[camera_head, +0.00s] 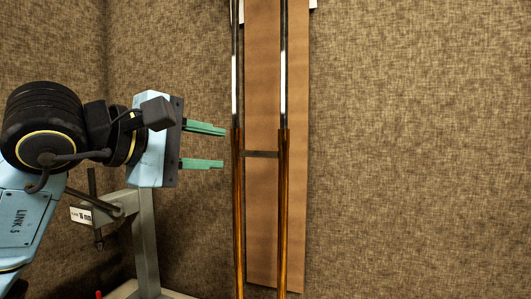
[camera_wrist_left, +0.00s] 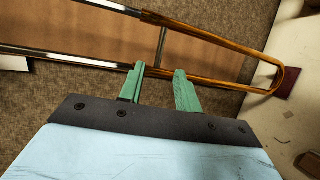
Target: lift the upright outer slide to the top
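The outer slide (camera_head: 238,220) stands upright, two long brass-coloured tubes joined by a short cross brace (camera_head: 262,154). Bright silver inner tubes (camera_head: 235,80) run up from its top ends. In the left wrist view the outer slide (camera_wrist_left: 215,38) shows its rounded U-bend at the right end. My left gripper (camera_head: 224,147) is left of the left tube, near brace height, fingers pointing right. Its two green fingers are apart, with nothing between them. In the left wrist view the fingertips (camera_wrist_left: 159,70) overlap the nearer tube's edge; contact is unclear. My right gripper is out of view.
A brown board (camera_head: 262,100) stands behind the slide against a woven brown wall (camera_head: 420,150). A grey post (camera_head: 146,240) and a dark clamp-like tool with a "16 mm" label (camera_head: 81,215) are below my left arm. The space right of the slide is clear.

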